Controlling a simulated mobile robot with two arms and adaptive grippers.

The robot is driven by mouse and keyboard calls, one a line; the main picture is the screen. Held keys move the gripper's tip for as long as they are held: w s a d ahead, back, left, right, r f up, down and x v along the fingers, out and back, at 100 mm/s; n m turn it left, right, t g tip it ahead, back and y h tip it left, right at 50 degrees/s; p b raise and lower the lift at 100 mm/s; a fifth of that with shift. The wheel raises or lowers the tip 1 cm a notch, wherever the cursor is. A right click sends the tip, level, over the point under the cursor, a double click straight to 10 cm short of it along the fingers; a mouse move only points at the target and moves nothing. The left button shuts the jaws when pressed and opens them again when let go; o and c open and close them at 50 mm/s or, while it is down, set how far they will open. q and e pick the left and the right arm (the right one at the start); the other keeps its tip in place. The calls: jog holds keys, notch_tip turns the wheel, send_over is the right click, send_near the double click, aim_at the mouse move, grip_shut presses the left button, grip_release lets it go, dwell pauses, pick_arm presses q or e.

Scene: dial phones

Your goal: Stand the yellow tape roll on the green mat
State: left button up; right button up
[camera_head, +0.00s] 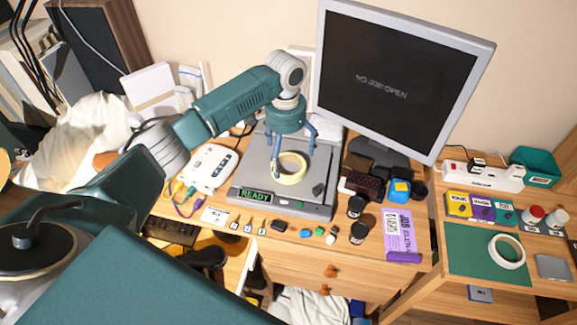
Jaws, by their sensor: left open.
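The yellow tape roll (290,181) lies flat on a grey machine plate (256,172) in the middle of the desk. My left gripper (293,162) points down over it, open, with one blue finger at the roll's left side and the other near its far right. I cannot tell whether either finger touches it. The green mat (468,262) lies on the right-hand table. A white ring-shaped roll (508,266) rests at the mat's right edge. My right gripper is not in view.
The machine shows a READY label (256,196). A monitor (400,75) stands behind it to the right. Dark jars (358,233) and a purple packet (398,232) lie between machine and mat. Coloured boxes (482,208) line the mat's far side. The mat's left part is clear.

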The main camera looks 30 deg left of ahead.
pick_arm(q)
jog(key=shift+w+d+f, duration=0.1)
jog(key=shift+d+f, duration=0.05)
jog(key=shift+f, duration=1.65)
jog(key=c, duration=1.4)
jog(key=shift+o, duration=0.2)
jog(key=shift+r, duration=0.1)
